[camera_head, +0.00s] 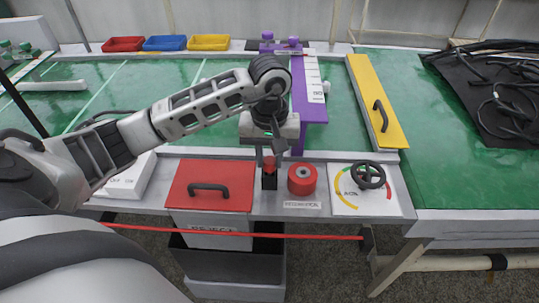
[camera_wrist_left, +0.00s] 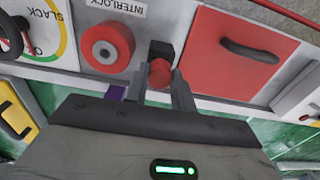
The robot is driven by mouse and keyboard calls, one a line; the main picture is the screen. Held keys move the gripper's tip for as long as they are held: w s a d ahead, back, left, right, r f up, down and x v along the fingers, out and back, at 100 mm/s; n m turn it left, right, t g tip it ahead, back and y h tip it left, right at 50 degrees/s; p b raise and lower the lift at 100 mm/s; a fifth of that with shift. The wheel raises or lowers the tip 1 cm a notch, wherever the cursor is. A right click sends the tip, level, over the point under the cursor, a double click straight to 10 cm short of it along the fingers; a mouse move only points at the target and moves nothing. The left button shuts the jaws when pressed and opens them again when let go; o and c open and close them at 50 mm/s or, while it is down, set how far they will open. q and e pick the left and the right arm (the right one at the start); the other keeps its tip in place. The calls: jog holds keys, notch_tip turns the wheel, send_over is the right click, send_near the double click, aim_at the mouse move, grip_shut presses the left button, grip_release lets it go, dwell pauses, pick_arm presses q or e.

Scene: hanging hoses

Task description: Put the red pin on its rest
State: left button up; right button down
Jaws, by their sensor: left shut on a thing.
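My left gripper (camera_head: 270,157) reaches down over the front panel and is shut on the red pin. The red pin (camera_wrist_left: 160,73) shows between the two fingers in the left wrist view, and its red top (camera_head: 269,163) also shows in the head view. A small black block (camera_head: 269,182) stands directly under the pin, between the red lid and the red round knob. It also shows just past the pin in the left wrist view (camera_wrist_left: 162,49). I cannot tell whether the pin is touching or seated in it. My right gripper is not in view.
The red lid (camera_head: 211,184) with a black handle lies left of the pin. The red round knob (camera_head: 302,179) with a grey centre, labelled INTERLOCK, is close on the right. A dial plate with a black handwheel (camera_head: 368,175) is farther right. A red rope (camera_head: 230,234) runs in front.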

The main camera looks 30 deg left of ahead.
pick_arm(q)
jog(key=shift+f, duration=0.25)
jog(key=shift+f+b, duration=0.35)
jog(key=shift+b, duration=0.1)
jog(key=o, duration=1)
jog(key=shift+r, duration=0.15)
